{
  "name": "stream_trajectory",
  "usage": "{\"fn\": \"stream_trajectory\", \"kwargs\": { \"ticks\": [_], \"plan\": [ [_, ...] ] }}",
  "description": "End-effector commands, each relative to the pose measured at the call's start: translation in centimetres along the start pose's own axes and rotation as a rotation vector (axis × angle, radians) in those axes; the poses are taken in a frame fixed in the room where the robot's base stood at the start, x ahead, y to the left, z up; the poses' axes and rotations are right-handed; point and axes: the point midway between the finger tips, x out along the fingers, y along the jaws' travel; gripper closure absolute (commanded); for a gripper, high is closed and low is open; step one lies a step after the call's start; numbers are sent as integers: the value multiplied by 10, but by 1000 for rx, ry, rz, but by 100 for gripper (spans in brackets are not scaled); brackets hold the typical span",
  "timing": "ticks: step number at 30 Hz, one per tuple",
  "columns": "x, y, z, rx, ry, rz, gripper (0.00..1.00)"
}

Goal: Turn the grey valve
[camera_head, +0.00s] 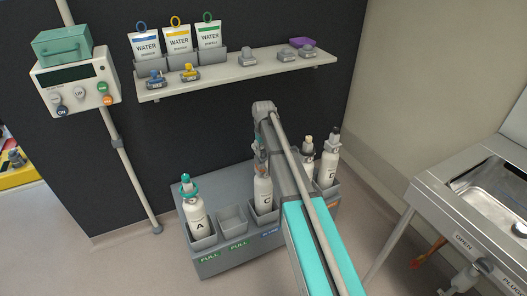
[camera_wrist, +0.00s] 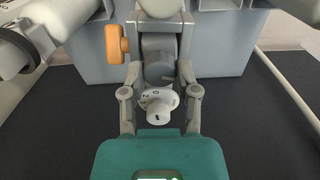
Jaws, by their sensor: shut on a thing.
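The grey valve (camera_wrist: 160,67) shows in the wrist view as a rounded grey body, with a pale dial (camera_wrist: 157,106) bearing dark numerals on its near side. My gripper (camera_wrist: 160,76) is shut on the grey body, one finger at each side, with the dial between the fingers and my teal palm. An orange handwheel (camera_wrist: 117,43) sits just left of the gripper, apart from the fingers. In the head view my arm reaches over the bottle rack (camera_head: 232,262) and hides the valve and part of the rack.
White bottle A (camera_head: 196,211) with a teal top and bottle C (camera_head: 263,194) stand in the rack, with an empty slot between them. A shelf (camera_head: 225,72) above holds water pouches and small fittings. A control box (camera_head: 77,84) is at left, a sink (camera_head: 501,183) at right.

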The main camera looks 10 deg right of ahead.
Motion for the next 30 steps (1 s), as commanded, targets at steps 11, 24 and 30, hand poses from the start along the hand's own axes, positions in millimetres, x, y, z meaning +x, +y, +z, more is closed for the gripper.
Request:
{"fn": "stream_trajectory", "kwargs": {
  "ticks": [11,24,30],
  "plan": [
    [0,0,0,-357,1,-1,100],
    [0,0,0,-715,1,-1,100],
    [0,0,0,-798,0,-1,100]
  ]
}}
